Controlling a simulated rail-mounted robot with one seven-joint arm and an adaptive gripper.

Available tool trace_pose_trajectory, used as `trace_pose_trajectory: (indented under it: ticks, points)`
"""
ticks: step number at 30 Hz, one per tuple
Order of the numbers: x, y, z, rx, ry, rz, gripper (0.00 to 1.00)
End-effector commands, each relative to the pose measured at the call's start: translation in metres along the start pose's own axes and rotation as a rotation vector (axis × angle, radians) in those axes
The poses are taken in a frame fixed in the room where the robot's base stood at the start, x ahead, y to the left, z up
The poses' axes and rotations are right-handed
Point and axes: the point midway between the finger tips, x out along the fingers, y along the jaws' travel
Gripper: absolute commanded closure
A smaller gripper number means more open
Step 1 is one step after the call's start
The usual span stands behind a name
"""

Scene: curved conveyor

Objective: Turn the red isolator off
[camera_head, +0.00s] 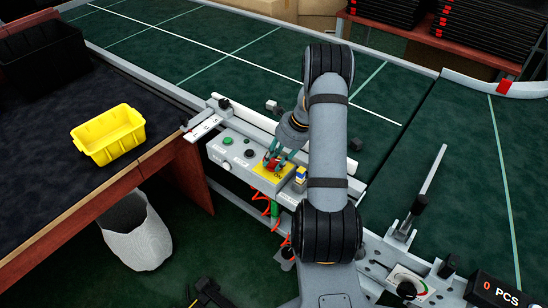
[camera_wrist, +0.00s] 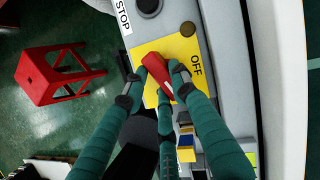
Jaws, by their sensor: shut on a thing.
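The red isolator (camera_wrist: 160,73) is a red handle on a yellow plate (camera_wrist: 148,50) marked OFF. In the wrist view it lies slanted, its lower end pointing toward the lower right, near the OFF mark. My gripper (camera_wrist: 155,83) is shut on the red handle, with a finger on each side of it. In the head view my gripper (camera_head: 276,160) is over the yellow plate (camera_head: 264,175) on the grey control box, and the red isolator (camera_head: 270,162) shows partly between the fingers.
The grey control box (camera_head: 236,164) has green and black buttons left of the isolator. A small yellow and blue part (camera_wrist: 186,148) is close to my fingers. A yellow bin (camera_head: 107,133) stands on the dark table. A red stool (camera_wrist: 60,75) stands on the floor.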

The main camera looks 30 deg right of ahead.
Motion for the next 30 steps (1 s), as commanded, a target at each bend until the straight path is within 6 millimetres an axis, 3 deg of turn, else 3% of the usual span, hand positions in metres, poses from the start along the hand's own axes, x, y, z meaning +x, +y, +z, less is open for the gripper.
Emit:
trace_pose_trajectory:
  ticks: [30]
  points:
    - [-0.0006,-0.0081,-0.0025,-0.866,0.001,0.358,1.00]
